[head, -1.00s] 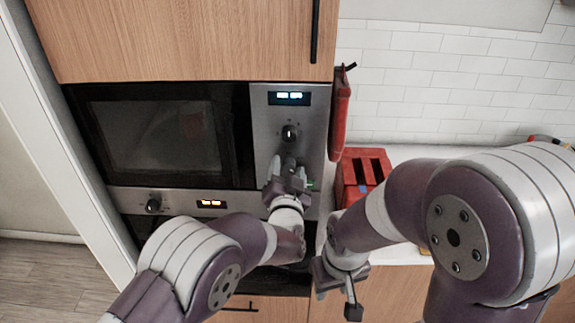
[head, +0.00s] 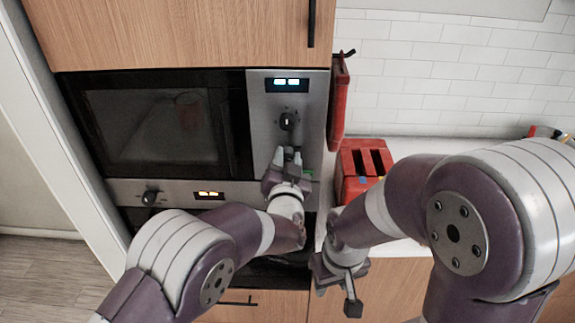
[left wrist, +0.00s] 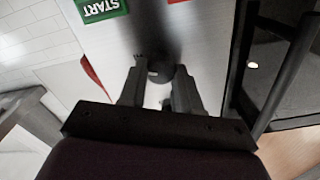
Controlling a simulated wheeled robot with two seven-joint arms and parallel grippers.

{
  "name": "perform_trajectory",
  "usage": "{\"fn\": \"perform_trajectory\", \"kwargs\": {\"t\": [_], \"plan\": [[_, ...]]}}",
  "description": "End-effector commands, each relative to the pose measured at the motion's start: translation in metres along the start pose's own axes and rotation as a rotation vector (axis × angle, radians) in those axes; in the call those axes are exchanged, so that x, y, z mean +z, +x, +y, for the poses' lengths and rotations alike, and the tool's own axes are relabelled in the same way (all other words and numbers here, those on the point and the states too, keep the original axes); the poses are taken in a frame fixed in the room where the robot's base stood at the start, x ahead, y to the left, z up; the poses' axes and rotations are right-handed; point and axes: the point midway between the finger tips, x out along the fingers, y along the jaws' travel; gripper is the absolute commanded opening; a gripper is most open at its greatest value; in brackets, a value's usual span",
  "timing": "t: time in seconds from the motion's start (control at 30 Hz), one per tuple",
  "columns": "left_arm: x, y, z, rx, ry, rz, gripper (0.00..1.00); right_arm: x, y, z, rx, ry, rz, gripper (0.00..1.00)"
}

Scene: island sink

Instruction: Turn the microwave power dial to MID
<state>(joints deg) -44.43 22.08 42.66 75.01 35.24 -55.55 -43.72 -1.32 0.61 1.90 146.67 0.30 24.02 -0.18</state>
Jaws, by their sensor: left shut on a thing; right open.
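The microwave (head: 150,125) is built in, with a steel control panel (head: 263,105) on its right. An upper black dial (head: 288,121) with a pale mark shows uncovered on the panel. My left gripper (head: 288,155) is at the panel just below that dial. In the left wrist view, a dark round dial (left wrist: 159,72) sits between the fingertips, and the gripper is shut on it. In the head view the gripper hides this dial. Setting labels are too small to read. A green START button (left wrist: 100,9) lies beside it. My right gripper (head: 338,285) is open and empty, lower right.
A red toaster (head: 354,189) stands on the white counter, right of the microwave. A red cloth (head: 339,100) hangs beside the panel. Below is an oven with a knob (head: 149,198) and display. A dark handle (left wrist: 287,75) shows right of the left fingers.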

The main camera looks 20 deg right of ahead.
Motion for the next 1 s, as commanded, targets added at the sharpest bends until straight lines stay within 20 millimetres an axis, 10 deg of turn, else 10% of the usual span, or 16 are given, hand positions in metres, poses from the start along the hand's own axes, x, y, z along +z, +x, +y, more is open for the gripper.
{"fn": "perform_trajectory", "kwargs": {"t": [1.0], "plan": [[0.012,-0.001,0.003,0.002,-0.814,-0.017,0.02,0.015,0.128,0.0,0.0,0.0,0.0,0.43]]}}
